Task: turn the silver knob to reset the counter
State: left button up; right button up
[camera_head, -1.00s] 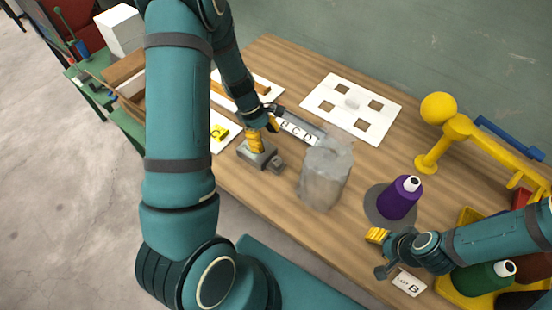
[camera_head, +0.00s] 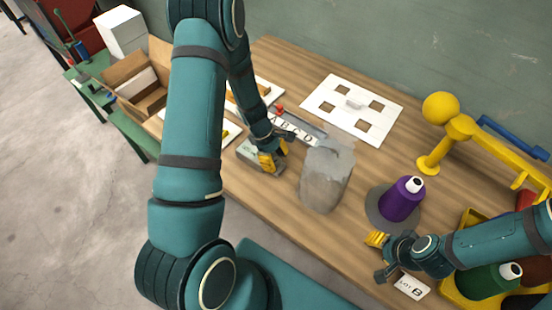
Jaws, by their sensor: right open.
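The counter (camera_head: 246,152) is a small grey box near the front edge of the wooden table. My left gripper (camera_head: 272,158) has its yellow fingers at the right end of the counter, where the knob sits. The fingers and wrist cover the knob, so I cannot tell whether they touch or grip it. Whether the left gripper is open or shut is unclear. My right gripper (camera_head: 377,239) is open and empty, low over the table beside the purple cone's grey disc.
A translucent grey container (camera_head: 325,178) stands just right of the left gripper. A purple thread cone (camera_head: 402,199) stands on a grey disc. A white board with square holes (camera_head: 350,104) lies behind. A yellow stand (camera_head: 430,163) and yellow bin (camera_head: 447,288) are at right.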

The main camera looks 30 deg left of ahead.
pick_arm(q)
grip_shut()
jog(key=shift+m+g+p, duration=0.35)
jog(key=shift+m+g, duration=0.35)
jog(key=shift+m, duration=0.9)
jog(key=shift+o, duration=2.3)
grip_release()
jog(key=v, duration=1.2)
